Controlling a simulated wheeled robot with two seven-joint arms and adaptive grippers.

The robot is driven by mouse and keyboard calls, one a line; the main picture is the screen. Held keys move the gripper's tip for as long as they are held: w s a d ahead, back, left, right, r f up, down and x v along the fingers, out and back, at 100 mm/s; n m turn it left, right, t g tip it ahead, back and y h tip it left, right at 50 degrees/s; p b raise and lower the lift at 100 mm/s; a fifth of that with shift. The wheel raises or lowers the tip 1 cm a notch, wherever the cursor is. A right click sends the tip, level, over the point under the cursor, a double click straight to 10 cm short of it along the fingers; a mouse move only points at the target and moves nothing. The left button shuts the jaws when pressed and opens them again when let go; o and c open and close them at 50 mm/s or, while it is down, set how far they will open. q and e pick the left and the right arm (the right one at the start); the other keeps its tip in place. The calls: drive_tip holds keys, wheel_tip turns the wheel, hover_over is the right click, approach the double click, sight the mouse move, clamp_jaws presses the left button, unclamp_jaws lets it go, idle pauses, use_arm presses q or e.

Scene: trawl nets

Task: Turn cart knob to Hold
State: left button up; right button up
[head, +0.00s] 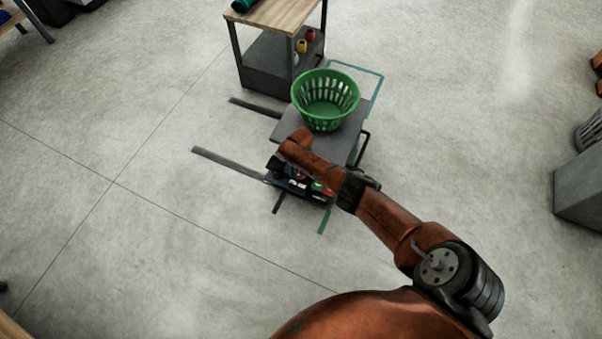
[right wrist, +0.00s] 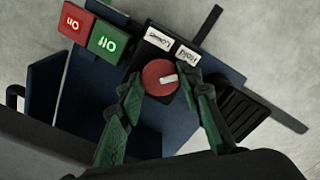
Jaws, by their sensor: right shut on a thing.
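The cart (head: 352,150) stands mid-floor in the head view, with a control panel partly covered by my right arm. In the right wrist view, the round red knob (right wrist: 157,75) has a white pointer mark that lies toward the right of the picture. The label Hold (right wrist: 187,56) is up and right of the knob, and the label Lower (right wrist: 158,39) is above it. My right gripper (right wrist: 162,86) is shut on the knob, with one green finger on each side. In the head view my arm hides the knob. My left gripper is not in view.
A green basket (head: 325,118) stands on the cart. A wood-topped workbench (head: 282,14) is behind it. Open concrete floor lies left of the cart.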

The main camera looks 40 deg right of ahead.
drive_tip(key=o, duration=1.2)
drive_tip(key=shift+c, duration=0.2)
drive_tip(key=shift+r, duration=0.6)
wheel_tip(320, 180, up, 11)
drive_tip(key=shift+f, duration=0.15)
